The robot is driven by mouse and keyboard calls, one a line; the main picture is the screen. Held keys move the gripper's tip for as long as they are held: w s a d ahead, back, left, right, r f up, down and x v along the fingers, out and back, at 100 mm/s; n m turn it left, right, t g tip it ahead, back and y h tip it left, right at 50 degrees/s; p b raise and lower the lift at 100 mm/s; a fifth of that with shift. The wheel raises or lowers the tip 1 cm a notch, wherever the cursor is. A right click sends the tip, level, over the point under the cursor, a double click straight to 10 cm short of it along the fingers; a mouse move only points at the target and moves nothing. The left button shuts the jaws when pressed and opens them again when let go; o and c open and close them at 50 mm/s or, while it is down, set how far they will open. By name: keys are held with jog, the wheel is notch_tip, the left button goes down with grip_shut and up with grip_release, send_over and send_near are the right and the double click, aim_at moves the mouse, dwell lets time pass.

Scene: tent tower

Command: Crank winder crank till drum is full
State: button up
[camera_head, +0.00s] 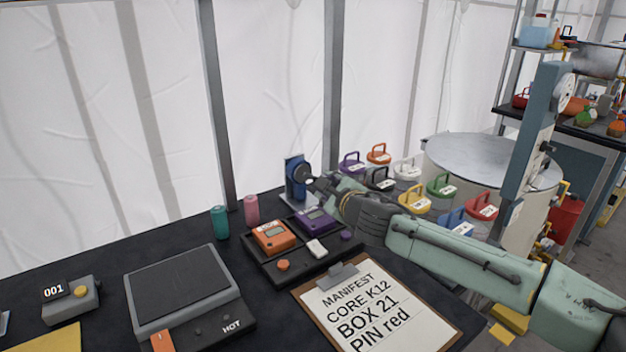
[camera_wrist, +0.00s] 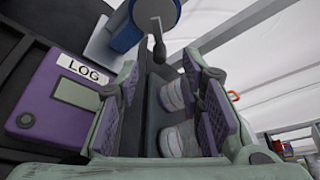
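The winder (camera_head: 295,172) is a small blue upright unit on a pale base at the back edge of the dark table. In the wrist view the winder (camera_wrist: 128,38) is at the top, with a grey round disc and a dark crank handle (camera_wrist: 158,50) hanging from it. My gripper (camera_head: 316,184) reaches to the winder from the right. In the wrist view my gripper (camera_wrist: 162,78) has its padded fingers apart, with the crank handle just beyond and between the tips; contact cannot be told. How full the drum is cannot be seen.
A tray (camera_head: 262,268) with an orange box (camera_head: 273,236) and a purple LOG box (camera_head: 314,220) lies below my gripper. A clipboard (camera_head: 372,310) is in front. Several coloured lidded weights (camera_head: 440,187) stand to the right. Teal (camera_head: 219,222) and pink (camera_head: 251,210) cylinders stand left.

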aim_at(310, 177)
jog(key=p+x, duration=0.1)
jog(key=x, duration=0.6)
jog(key=shift+w+a+f+p, duration=0.1)
jog(key=shift+w+a+p, duration=0.05)
jog(key=shift+w+p, duration=0.25)
jog(key=shift+c, duration=0.2)
grip_shut()
